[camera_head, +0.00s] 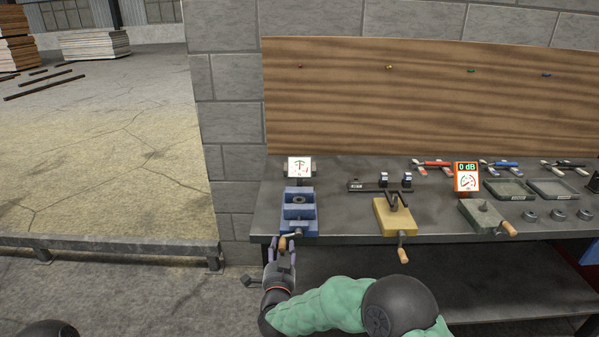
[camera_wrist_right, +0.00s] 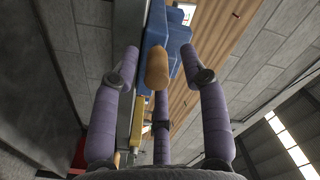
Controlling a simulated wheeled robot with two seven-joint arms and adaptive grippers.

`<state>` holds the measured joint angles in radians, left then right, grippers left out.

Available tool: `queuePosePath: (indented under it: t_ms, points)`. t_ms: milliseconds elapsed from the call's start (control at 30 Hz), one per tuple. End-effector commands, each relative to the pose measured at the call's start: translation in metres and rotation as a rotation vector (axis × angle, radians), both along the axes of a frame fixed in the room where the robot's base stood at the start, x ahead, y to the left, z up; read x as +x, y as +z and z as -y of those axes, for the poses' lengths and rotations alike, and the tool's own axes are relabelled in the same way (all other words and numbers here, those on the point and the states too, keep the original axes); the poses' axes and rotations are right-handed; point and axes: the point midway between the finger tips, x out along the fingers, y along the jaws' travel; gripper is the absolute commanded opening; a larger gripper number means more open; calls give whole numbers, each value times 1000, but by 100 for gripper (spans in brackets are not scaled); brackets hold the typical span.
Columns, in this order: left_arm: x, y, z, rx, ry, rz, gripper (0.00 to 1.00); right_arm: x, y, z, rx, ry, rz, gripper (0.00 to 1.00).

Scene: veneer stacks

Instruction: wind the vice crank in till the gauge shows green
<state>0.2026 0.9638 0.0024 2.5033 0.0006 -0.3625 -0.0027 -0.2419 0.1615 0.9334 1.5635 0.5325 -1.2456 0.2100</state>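The blue vice (camera_head: 299,212) sits at the left end of the workbench. Its crank, with a wooden handle (camera_head: 283,243), is at the front, over the bench edge. A gauge with a white face and dark markings (camera_head: 299,166) stands behind the vice; no green shows on it. My right gripper (camera_head: 281,247) is at the crank. In the right wrist view the open fingers (camera_wrist_right: 159,52) stand on either side of the wooden handle (camera_wrist_right: 157,68), with gaps between. The blue vice (camera_wrist_right: 158,30) is beyond it. My left gripper is not in view.
A yellow block with a wooden-handled crank (camera_head: 394,216) and a grey one (camera_head: 480,214) stand to the right. A red-framed gauge (camera_head: 466,177) reads 0 dB. Trays (camera_head: 553,189), rings and tools fill the bench's right. The bench top (camera_head: 345,215) is clear right of the vice.

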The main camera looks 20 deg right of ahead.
Motion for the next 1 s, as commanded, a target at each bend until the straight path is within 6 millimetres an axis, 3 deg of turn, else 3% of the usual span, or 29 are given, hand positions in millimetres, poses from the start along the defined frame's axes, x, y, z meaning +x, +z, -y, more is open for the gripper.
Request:
queuePosePath:
  t_ms: [233,1000]
  points:
    - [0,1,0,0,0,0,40,-5,-1,-2,0,0,-3,44]
    - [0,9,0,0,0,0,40,-65,-1,-19,0,1,-4,44]
